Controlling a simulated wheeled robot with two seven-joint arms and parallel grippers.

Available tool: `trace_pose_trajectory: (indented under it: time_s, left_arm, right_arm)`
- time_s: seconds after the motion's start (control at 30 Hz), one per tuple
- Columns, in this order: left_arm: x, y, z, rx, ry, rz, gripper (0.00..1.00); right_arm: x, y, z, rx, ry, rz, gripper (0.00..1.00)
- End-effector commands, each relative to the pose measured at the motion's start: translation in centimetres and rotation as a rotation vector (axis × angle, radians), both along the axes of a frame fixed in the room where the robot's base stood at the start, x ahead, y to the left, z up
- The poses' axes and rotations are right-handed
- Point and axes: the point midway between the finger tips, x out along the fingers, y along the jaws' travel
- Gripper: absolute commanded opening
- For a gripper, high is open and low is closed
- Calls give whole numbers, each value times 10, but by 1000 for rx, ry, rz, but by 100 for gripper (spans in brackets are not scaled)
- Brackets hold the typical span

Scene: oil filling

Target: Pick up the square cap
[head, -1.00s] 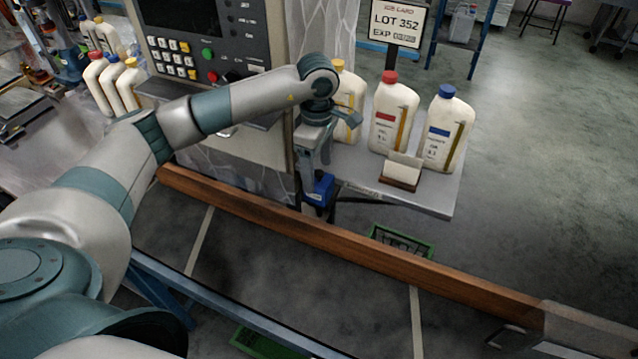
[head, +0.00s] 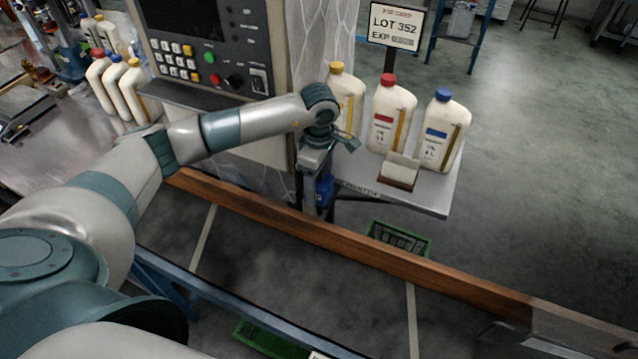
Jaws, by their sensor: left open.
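My left gripper (head: 314,200) points down just past the wooden rail, at the left end of the small grey table. It is open. A small blue part (head: 325,190) shows right behind its fingers; I cannot tell whether it touches them or what it is. I cannot make out a square cap in this view. Three white bottles stand upright on the table, with a yellow cap (head: 336,67), a red cap (head: 388,79) and a blue cap (head: 444,95). My right gripper is not in view.
A wooden rail (head: 380,258) borders the dark conveyor belt (head: 300,275). A card holder (head: 399,170) stands before the bottles on the small table (head: 440,198). A control panel (head: 220,50) rises behind my left arm. A green crate (head: 400,240) is below the table.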

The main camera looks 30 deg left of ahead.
Motion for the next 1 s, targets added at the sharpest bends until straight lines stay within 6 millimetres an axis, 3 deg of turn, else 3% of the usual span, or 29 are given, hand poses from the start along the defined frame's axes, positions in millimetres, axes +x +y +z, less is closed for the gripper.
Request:
trace_pose_trajectory:
  time_s: [0.17, 0.33, 0.77, 1.0]
  left_arm:
    - [0, 0, 0, 0, 0, 0, 66]
    - [0, 0, 0, 0, 0, 0, 25]
    - [1, 0, 5, 0, -2, 1, 24]
    - [2, 0, 33, -1, -5, 0, 24]
  right_arm:
    - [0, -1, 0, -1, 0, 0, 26]
    - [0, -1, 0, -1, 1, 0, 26]
    - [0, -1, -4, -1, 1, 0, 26]
    - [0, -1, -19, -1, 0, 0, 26]
